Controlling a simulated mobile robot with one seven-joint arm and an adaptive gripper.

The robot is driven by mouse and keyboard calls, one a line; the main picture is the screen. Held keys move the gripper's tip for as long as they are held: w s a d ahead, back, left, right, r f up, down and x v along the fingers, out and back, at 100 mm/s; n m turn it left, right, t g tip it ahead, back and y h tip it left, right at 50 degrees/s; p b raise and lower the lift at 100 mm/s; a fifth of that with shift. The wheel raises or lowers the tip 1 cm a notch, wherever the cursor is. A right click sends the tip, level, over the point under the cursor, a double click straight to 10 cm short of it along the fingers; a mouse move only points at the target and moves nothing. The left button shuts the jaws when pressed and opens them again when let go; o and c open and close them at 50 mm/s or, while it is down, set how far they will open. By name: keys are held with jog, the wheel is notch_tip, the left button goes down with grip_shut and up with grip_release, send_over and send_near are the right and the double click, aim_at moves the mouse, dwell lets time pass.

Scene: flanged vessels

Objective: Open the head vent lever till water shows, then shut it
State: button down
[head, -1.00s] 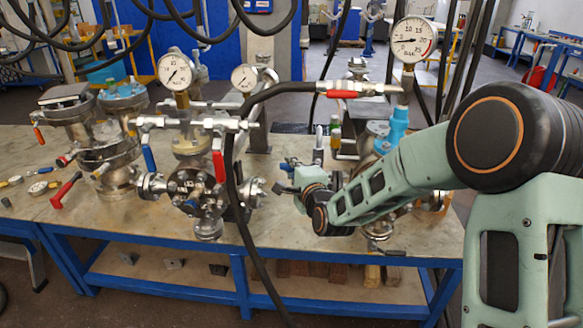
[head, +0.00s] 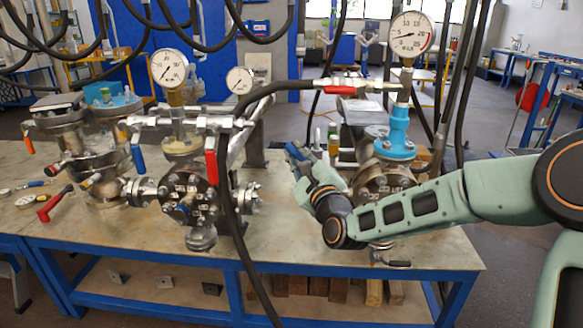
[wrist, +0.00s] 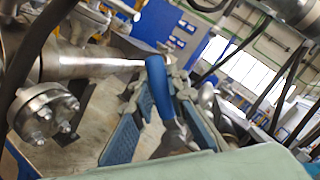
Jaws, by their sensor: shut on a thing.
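My gripper (head: 298,153) is beside the right flanged vessel (head: 384,180), which has a light-blue neck (head: 399,125). In the wrist view a blue-sleeved lever (wrist: 158,88) with a bare metal end lies between the blue-grey finger pads of my gripper (wrist: 162,112), which are shut on it. The lever's sleeve is close to the end of a shiny metal tube (wrist: 100,67). In the head view the lever is too small and covered to make out. I see no water, and the vent outlet cannot be picked out.
A black hose (head: 228,180) hangs in front of the bench (head: 270,240). A middle vessel (head: 188,195) with blue and red levers and a left vessel (head: 95,150) stand on it. A pressure gauge (head: 411,36) tops the right vessel.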

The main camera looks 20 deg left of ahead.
jog(key=m+b, duration=0.1)
jog(key=d+m+t+b, duration=0.1)
jog(key=d+m+t, duration=0.1)
jog(key=m, duration=0.1)
jog(key=shift+w+r+b, duration=0.25)
jog(key=shift+r+b, duration=0.15)
jog(key=d+m+t+h+b, duration=0.1)
jog(key=m, duration=0.1)
jog(key=d+r+m+t+b, duration=0.1)
jog(key=m+b, duration=0.1)
jog(key=m, duration=0.1)
jog(key=d+m+t+h+b, duration=0.1)
jog(key=m+b, duration=0.1)
jog(key=shift+w+r+m+h, duration=0.15)
jog(key=shift+w+m+h, duration=0.15)
jog(key=shift+w+m, duration=0.1)
jog(key=shift+d, duration=0.1)
jog(key=c, duration=1.9)
grip_release()
jog(key=shift+s, duration=0.1)
jog(key=v, duration=1.2)
